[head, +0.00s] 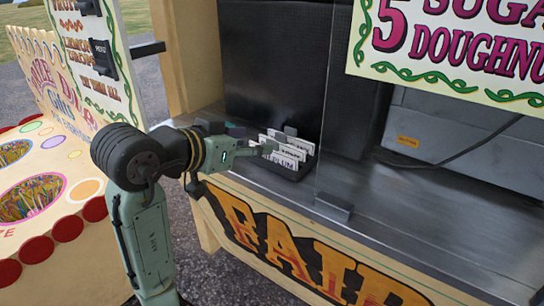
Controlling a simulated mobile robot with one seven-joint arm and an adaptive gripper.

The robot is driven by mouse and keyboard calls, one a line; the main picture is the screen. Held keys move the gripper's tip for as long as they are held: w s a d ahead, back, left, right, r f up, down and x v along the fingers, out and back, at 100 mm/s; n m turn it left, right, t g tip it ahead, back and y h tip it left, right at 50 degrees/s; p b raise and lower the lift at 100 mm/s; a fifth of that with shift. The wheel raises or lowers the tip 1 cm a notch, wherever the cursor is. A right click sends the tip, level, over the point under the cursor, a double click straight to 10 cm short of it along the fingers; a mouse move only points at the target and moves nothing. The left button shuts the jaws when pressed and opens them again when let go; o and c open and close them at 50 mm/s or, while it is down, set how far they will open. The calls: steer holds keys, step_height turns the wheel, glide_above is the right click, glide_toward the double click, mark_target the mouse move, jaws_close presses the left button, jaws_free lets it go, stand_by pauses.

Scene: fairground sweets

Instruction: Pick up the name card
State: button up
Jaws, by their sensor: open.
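Several white cards (291,152) with black lettering stand in rows in a low black tray (288,173) on the metal counter. Small grey tabs or clips show above the cards. I cannot tell which one is the name card, as the lettering is too small to read. My gripper (263,148) is open at the left side of the tray, with its fingers pointing right towards the cards. It partly hides the tray's left end. I cannot tell whether the fingers touch a card.
A clear upright panel (345,100) with a grey foot (333,207) stands right of the tray. A black box (272,75) stands behind. The metal counter (440,215) is bare at right. A game board (60,165) with holes stands left.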

mark_target(272, 143)
steer(key=shift+s+d+p+x, duration=0.1)
steer(key=shift+p+x, duration=0.1)
steer(key=shift+x, duration=1.15)
steer(key=shift+s+d+p+x, duration=0.1)
steer(key=shift+d+p+x, duration=0.05)
steer(key=shift+x, duration=1.2)
steer(key=shift+f, duration=0.1)
steer(key=shift+c, duration=0.4)
steer(key=c, duration=0.9)
